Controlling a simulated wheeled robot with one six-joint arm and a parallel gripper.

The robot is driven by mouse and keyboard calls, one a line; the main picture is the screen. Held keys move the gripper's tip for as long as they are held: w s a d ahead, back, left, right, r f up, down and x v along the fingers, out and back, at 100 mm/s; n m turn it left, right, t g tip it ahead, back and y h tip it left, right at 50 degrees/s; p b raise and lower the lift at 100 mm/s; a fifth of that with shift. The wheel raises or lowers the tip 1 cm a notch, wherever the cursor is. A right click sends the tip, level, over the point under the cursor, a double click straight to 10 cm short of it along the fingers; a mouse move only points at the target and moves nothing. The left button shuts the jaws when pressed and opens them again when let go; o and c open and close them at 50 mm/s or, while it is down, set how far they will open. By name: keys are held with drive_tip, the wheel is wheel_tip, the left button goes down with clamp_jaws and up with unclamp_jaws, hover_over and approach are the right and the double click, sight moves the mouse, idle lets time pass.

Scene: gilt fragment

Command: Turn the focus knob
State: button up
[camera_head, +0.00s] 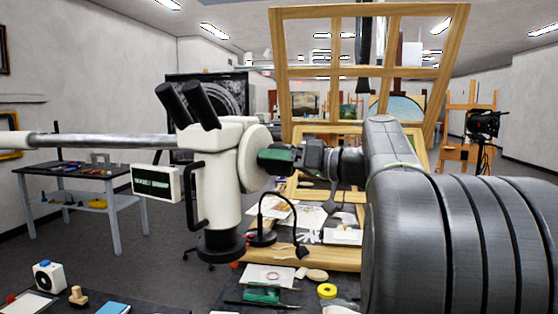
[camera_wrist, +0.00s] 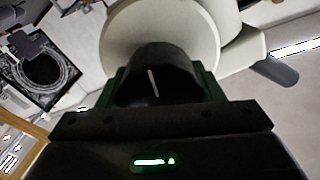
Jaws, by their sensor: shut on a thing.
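The microscope (camera_head: 218,185) is white with black eyepieces, held on a horizontal metal arm. Its round white side disc (camera_head: 256,153) faces my gripper. My gripper (camera_head: 278,160) has green fingers and reaches the disc from the right. In the wrist view the dark focus knob (camera_wrist: 155,75), with a white line tilted slightly off vertical, sits between the green fingers of my gripper (camera_wrist: 160,88). The fingers are shut on the knob's two sides. The white disc (camera_wrist: 160,25) lies behind the knob.
A wooden frame (camera_head: 281,80) stands behind my arm. Below is a bench with a black lamp (camera_head: 262,236), a yellow tape roll (camera_head: 327,290) and small tools. A grey side table (camera_head: 75,175) stands at the left. A small white box (camera_head: 155,182) hangs beside the microscope.

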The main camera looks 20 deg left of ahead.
drive_tip(key=o, duration=1)
drive_tip(key=d+b, duration=0.2)
drive_tip(key=d, duration=1.2)
drive_tip(key=shift+b, duration=0.3)
idle(0.8)
